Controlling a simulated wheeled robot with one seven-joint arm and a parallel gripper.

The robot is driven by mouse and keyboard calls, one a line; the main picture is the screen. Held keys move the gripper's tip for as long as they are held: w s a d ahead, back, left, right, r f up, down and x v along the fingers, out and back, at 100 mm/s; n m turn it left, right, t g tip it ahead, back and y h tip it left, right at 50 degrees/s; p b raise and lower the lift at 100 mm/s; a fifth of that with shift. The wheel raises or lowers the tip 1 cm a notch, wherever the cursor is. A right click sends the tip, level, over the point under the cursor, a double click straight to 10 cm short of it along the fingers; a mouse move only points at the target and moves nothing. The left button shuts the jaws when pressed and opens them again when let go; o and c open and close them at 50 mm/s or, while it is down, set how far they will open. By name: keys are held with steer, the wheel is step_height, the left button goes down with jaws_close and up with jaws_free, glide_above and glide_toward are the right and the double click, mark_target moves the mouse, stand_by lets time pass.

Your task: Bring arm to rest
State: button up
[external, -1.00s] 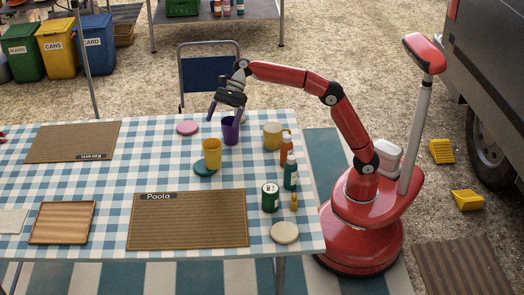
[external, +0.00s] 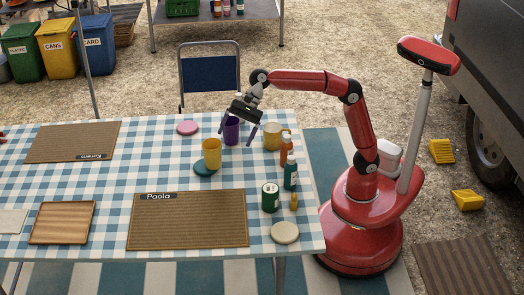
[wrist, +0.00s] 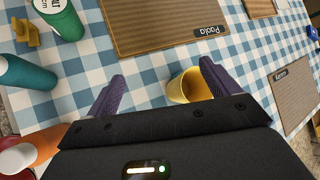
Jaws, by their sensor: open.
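My gripper (external: 237,143) is open and empty, fingers pointing down over the table's far right part. In the external view its fingers stand in front of and beside the purple cup (external: 231,132), which is partly covered; I cannot tell whether they touch. The purple cup does not show in the wrist view. In the wrist view my gripper (wrist: 162,82) has its two dark purple fingers spread wide. The yellow cup (wrist: 184,86) shows beyond the right finger, partly hidden by it.
A tan cup (external: 272,136), orange bottle (external: 287,152), teal bottle (external: 291,174) and green can (external: 270,197) stand near the table's right edge. The Paola mat (external: 187,220) is bare. A blue chair (external: 210,73) stands behind the table.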

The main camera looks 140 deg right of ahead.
steer(key=s+a+r+n+t+h, duration=0.1)
steer(key=s+a+n, duration=0.1)
steer(key=a+n, duration=0.95)
steer(key=s+a+r+n+t, duration=0.1)
steer(key=s+a+n+t, duration=0.15)
steer(key=a+n, duration=0.95)
steer(key=s+a+f+n+g+p, duration=0.2)
steer(key=s+f+g, duration=0.1)
steer(key=s+f, duration=0.6)
steer(key=s+a+f+n+g+p, duration=0.1)
steer(key=s+f+g, duration=0.3)
steer(key=s+f, duration=0.5)
steer(key=s+a, duration=0.1)
steer(key=s, duration=0.5)
steer(key=shift+f+n+p, duration=0.15)
steer(key=shift+n+p, duration=0.2)
steer(key=shift+p, duration=0.05)
stand_by(2.8)
